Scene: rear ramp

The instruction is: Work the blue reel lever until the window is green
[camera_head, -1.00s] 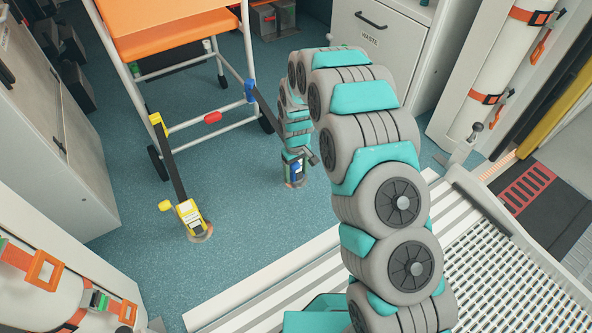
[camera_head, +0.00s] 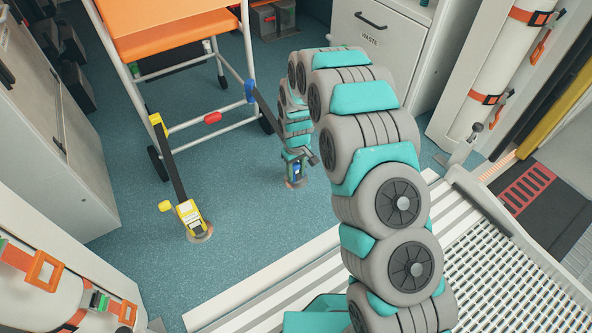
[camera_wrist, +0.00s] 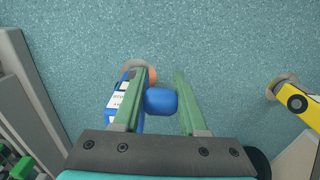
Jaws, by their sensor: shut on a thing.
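The blue reel (camera_wrist: 114,104) stands on the floor, with a white label on its side, and is partly covered by my left finger. The blue knob of its lever (camera_wrist: 160,101) sits between the two green fingers of my gripper (camera_wrist: 160,78), which is shut on it. A small orange part (camera_wrist: 152,76) shows just beyond the knob; I cannot tell whether it is the window. In the head view my gripper (camera_head: 297,165) is low at the reel, which is mostly hidden, and the window's colour cannot be read there.
A yellow reel (camera_head: 190,216) with a dark strap stands to the left; it also shows in the wrist view (camera_wrist: 297,101). An orange-topped frame (camera_head: 178,38) on wheels stands behind. A waste cabinet (camera_head: 378,50) is at the back right. The floor between the reels is clear.

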